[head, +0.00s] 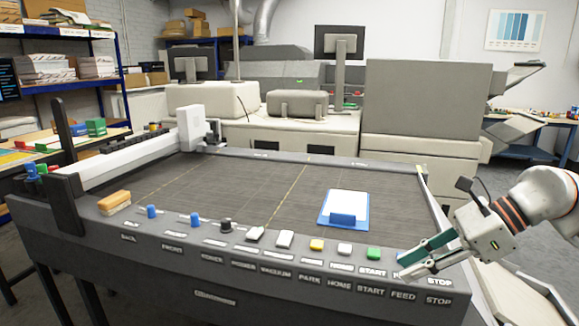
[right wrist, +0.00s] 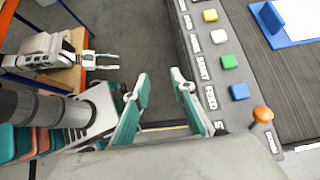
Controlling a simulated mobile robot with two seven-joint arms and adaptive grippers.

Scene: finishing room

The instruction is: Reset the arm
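My right gripper (head: 399,267) is over the right end of the control panel in the head view, beside the FEED and STOP labels. Its two teal-padded fingers are apart and empty in the right wrist view (right wrist: 160,82). The orange STOP button (right wrist: 262,114) and blue FEED button (right wrist: 239,92) lie to the right of the fingers there. In the head view the gripper hides the STOP button. A grey gripper with spread fingers, seemingly my left one (right wrist: 105,60), shows at upper left in the right wrist view, empty. It is out of the head view.
The flatbed table (head: 230,185) carries a white gantry beam (head: 135,160) on its left. A blue clipboard-like block with white paper (head: 345,205) lies on the bed. A wooden-handled brush (head: 114,203) sits at the panel's left end. Floor is clear between the arms.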

